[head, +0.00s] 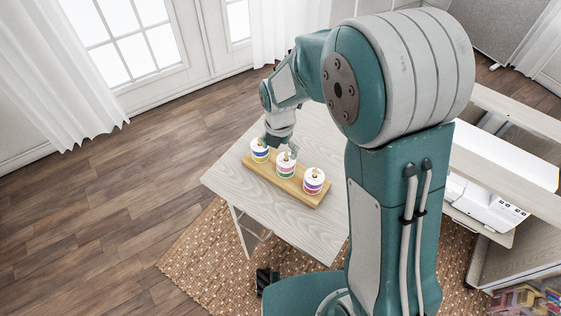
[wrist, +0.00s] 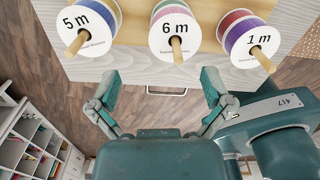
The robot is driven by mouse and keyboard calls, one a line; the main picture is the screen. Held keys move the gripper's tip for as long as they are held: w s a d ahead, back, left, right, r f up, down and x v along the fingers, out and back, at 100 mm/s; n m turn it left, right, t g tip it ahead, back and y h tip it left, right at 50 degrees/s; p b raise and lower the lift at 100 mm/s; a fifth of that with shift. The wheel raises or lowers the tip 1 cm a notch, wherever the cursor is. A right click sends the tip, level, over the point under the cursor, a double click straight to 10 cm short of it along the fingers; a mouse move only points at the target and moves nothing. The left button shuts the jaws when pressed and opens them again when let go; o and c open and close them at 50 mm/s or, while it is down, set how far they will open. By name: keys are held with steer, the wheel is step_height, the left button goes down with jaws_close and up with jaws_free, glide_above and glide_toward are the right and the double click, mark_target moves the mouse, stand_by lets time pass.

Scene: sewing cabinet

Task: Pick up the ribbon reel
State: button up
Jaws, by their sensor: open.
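Three ribbon reels stand in a row: a left one (head: 260,150) with blue and yellow bands, a middle one (head: 286,164) with green and pink, and a right one (head: 314,181) with purple and pink. In the wrist view their white ends read "5 m" (wrist: 88,22), "6 m" (wrist: 172,28) and "1 m" (wrist: 250,40), each with a wooden peg through it. My gripper (wrist: 158,94) is open and empty, its fingers spread below the "6 m" reel in the picture. In the head view my gripper (head: 281,143) is by the left and middle reels, partly hidden.
The reels' pegs rise from a wooden board (head: 250,169) on a pale wood table (head: 226,176). A white sewing machine (head: 488,204) sits in the cabinet at right. Shelves (wrist: 28,143) show at lower left in the wrist view. The table's left part is clear.

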mark_target(288, 160)
steer(key=shift+d+f, duration=0.95)
steer(key=shift+d, duration=0.3)
step_height(288, 160, down, 3)
steer(key=shift+f, duration=0.1)
steer(key=shift+w+a+f, duration=0.1)
steer(key=shift+a, duration=0.65)
steer(key=shift+c, duration=0.4)
steer(key=c, duration=0.6)
steer(key=shift+d, duration=0.45)
steer(key=shift+c, duration=0.7)
steer(key=shift+d, duration=0.25)
steer(key=shift+c, duration=0.2)
